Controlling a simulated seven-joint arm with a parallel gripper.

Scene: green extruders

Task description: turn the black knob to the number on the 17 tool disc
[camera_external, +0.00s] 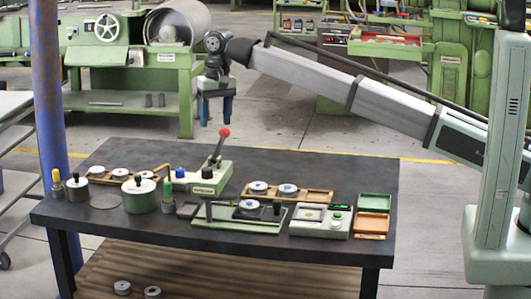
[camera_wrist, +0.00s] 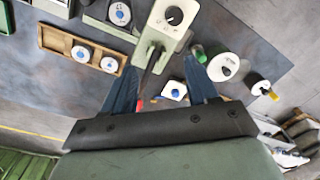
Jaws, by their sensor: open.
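The black knob (camera_wrist: 175,15) sits on a round dial on a cream-green machine (camera_wrist: 158,30), near the top of the wrist view. In the external view this machine (camera_external: 213,178) stands at mid table with a red-tipped lever (camera_external: 223,133). My gripper (camera_external: 215,110) hangs well above the table's far side, blue fingers down, open and empty; it also shows in the wrist view (camera_wrist: 160,90). Two tool discs sit in a wooden tray, one (camera_wrist: 82,53) beside the other (camera_wrist: 109,65). Another disc (camera_wrist: 120,13) sits on a dark fixture. I cannot read their numbers or the dial's.
The upright lever is an obstacle. A green box (camera_external: 375,202) and orange tray (camera_external: 371,224) lie at the right.

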